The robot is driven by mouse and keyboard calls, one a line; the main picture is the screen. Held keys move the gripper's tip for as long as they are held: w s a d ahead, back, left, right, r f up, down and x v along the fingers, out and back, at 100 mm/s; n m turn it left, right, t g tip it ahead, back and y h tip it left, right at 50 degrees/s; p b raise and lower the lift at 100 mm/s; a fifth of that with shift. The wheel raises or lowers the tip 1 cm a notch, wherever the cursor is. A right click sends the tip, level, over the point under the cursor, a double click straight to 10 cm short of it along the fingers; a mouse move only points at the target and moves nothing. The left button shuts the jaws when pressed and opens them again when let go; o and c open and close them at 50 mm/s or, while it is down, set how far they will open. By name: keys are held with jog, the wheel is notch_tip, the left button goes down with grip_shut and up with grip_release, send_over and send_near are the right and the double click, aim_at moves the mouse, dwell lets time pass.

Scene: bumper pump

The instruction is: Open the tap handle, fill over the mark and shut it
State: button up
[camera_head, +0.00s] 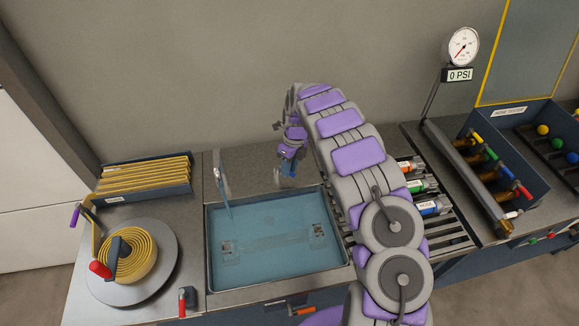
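A rectangular sink or basin (208,262) is set in the metal counter, with a blue tint inside that looks like water. A thin upright tap-like piece (222,182) stands at its back left corner. My gripper (287,168) hangs at the end of my purple and grey arm, by the basin's back edge. A small blue part shows at its tip; I cannot tell whether this is a handle or part of the gripper. The fingers are too small and partly hidden to read. I cannot make out a fill mark.
A yellow hose coil (135,260) on a round plate and a hose rack (145,175) stand left. Labelled cylinders (422,186) lie on a grate right of my arm. A gauge (463,46) above a "0 PSI" sign and a valve box (535,178) stand farther right.

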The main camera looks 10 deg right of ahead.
grip_shut()
jog(key=shift+w, duration=0.1)
dwell(0.5)
jog(key=shift+w+d+r+n+p, duration=0.1)
jog(key=shift+w+d+n+p, duration=0.05)
jog(key=shift+n+p, duration=0.35)
jog(key=shift+w+d+n+p, duration=0.15)
jog(key=shift+n+p, duration=0.2)
jog(key=shift+n, duration=0.25)
jog(key=n, duration=0.1)
jog(key=w+n+h+p, duration=0.1)
jog(key=n, duration=0.1)
jog(key=shift+w+d+n+g, duration=0.2)
jog(key=shift+d+n+g, duration=0.1)
jog(key=shift+w+d+n+h+p, duration=0.15)
jog(key=shift+w+n+p, duration=0.3)
jog(key=shift+n, duration=0.65)
jog(key=shift+w+n+h+p, duration=0.25)
jog(key=shift+w+n, duration=0.3)
jog(key=shift+n, duration=0.55)
